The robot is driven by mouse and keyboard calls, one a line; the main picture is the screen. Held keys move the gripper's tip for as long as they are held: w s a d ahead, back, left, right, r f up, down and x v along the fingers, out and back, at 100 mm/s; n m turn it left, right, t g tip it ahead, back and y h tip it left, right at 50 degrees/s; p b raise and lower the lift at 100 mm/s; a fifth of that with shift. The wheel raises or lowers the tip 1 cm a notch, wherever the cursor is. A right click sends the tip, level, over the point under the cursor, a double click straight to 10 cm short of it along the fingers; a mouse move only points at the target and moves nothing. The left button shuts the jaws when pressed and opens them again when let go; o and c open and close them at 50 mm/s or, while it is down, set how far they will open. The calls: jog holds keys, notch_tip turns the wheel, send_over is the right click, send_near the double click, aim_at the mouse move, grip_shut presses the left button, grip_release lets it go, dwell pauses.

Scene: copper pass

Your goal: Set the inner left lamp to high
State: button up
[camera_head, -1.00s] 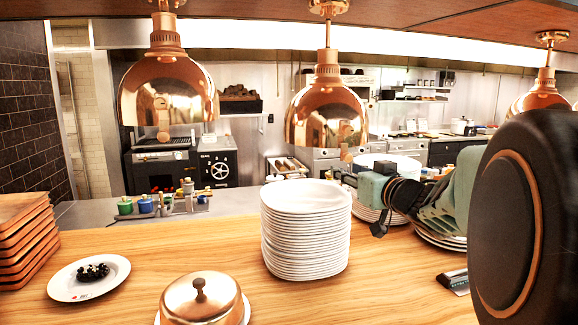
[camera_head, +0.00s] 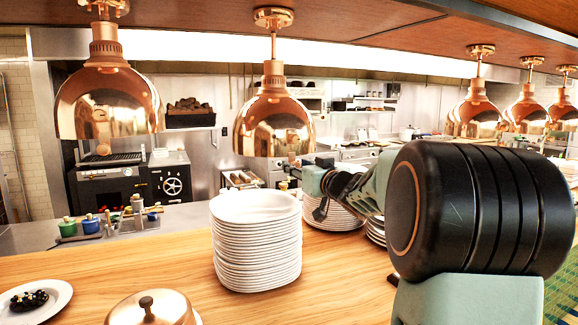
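Copper dome lamps hang in a row over the wooden counter. The leftmost in view (camera_head: 108,98) and the one right of it (camera_head: 273,122) are nearest; I cannot tell for certain which is the inner left lamp. A small round knob (camera_head: 103,149) shows under the leftmost lamp, and another knob (camera_head: 292,157) under the second lamp's right side. No setting can be read on either. My gripper (camera_head: 296,172) is just below and right of the second lamp, close to its knob in the picture. Its fingers are small and partly hidden, so contact and opening are unclear.
A tall stack of white plates (camera_head: 257,245) stands below the second lamp, with more plates (camera_head: 340,218) behind my arm. A copper cloche (camera_head: 150,308) and a plate with dark food (camera_head: 35,300) are at the front left. Further lamps (camera_head: 476,112) hang at right.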

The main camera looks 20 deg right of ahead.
jog(key=shift+w+a, duration=0.1)
jog(key=shift+w, duration=0.65)
jog(key=shift+c, duration=0.5)
grip_shut()
